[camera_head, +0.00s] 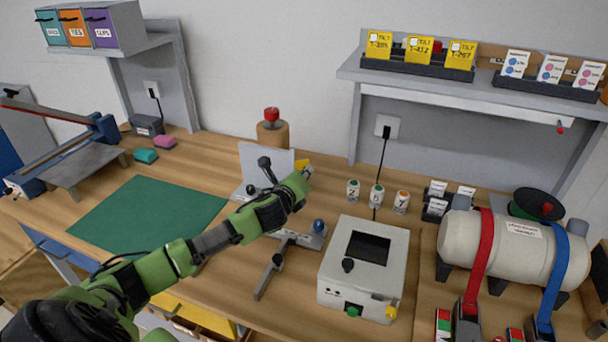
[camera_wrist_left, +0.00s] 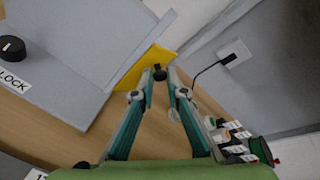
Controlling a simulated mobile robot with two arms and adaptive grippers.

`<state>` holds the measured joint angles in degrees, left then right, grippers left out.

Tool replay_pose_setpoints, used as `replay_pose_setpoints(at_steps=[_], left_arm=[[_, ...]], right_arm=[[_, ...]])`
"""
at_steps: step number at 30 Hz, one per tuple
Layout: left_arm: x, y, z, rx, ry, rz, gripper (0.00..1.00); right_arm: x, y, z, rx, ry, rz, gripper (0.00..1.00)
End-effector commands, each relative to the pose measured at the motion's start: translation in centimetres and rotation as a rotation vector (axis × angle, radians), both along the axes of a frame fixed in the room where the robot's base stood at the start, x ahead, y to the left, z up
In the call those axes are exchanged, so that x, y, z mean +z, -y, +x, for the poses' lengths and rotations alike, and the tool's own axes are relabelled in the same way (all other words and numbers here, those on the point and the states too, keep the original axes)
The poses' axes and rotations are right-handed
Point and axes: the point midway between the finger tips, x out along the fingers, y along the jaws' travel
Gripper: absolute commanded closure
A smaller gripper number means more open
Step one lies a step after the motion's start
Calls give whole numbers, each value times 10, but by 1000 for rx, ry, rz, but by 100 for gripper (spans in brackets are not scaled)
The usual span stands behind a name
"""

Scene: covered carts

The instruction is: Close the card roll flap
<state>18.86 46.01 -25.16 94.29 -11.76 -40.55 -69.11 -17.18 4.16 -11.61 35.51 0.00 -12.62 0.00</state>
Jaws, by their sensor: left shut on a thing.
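My left gripper (camera_head: 303,174) reaches over the workbench beside an upright pale grey panel (camera_head: 262,164). In the left wrist view its two fingers (camera_wrist_left: 160,76) converge and are shut on a small black knob (camera_wrist_left: 159,73). A yellow piece (camera_wrist_left: 143,69) lies just behind the fingertips, against the edge of a grey body (camera_wrist_left: 75,55) that carries a black lock knob (camera_wrist_left: 12,48). The yellow piece also shows in the head view (camera_head: 303,164). I cannot tell for certain which part is the card roll flap. My right gripper is not in view.
A white box (camera_head: 362,268) with a dark opening stands right of my left arm. A strapped tank (camera_head: 515,246) is farther right. Small jars (camera_head: 377,194) stand behind the box. A green mat (camera_head: 145,217) lies clear at left. A grey shelf (camera_head: 480,88) overhangs the right side.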

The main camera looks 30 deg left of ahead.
Motion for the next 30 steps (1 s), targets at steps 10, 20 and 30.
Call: replay_pose_setpoints(at_steps=[10,20,30], left_arm=[[1,4,6,123,1,-5,100],[-1,6,19,411,0,-5,100],[-3,1,31,715,1,-1,100]], right_arm=[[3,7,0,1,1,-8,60],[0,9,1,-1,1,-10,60],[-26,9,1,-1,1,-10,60]])
